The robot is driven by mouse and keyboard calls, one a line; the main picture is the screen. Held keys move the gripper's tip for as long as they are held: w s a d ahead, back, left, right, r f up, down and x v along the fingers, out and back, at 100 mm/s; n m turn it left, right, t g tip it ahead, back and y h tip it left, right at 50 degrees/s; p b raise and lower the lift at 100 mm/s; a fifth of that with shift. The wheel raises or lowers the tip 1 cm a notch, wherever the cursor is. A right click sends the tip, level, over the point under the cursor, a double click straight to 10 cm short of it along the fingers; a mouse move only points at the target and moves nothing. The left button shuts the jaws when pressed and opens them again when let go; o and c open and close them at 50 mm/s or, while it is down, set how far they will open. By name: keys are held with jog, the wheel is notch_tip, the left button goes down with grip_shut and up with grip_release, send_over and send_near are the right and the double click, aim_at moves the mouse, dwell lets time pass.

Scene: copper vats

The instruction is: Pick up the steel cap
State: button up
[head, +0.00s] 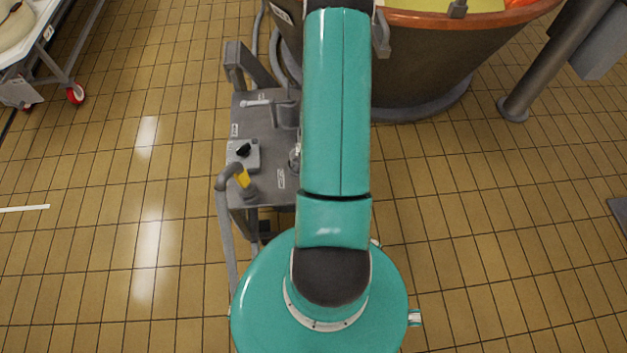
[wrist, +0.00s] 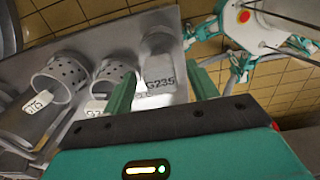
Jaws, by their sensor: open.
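In the wrist view my gripper (wrist: 164,74) is open, its two teal fingers apart with nothing held. I cannot tell for sure whether this piece is the steel cap.
The cups rest on a grey metal surface (wrist: 80,42). In the head view, a copper-rimmed vat (head: 430,50) stands at the top right, and a grey machine with pipes (head: 255,140) is left of my arm. A wheeled cart (head: 45,50) is top left.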

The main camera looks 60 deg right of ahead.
notch_tip(320, 180, down, 2)
jog(key=shift+f, duration=0.15)
jog(key=c, duration=1.2)
jog(key=shift+o, duration=0.2)
notch_tip(320, 180, up, 10)
jog(key=shift+r, duration=0.1)
notch_tip(320, 180, up, 6)
jog(key=shift+r, duration=0.2)
dwell(1.1)
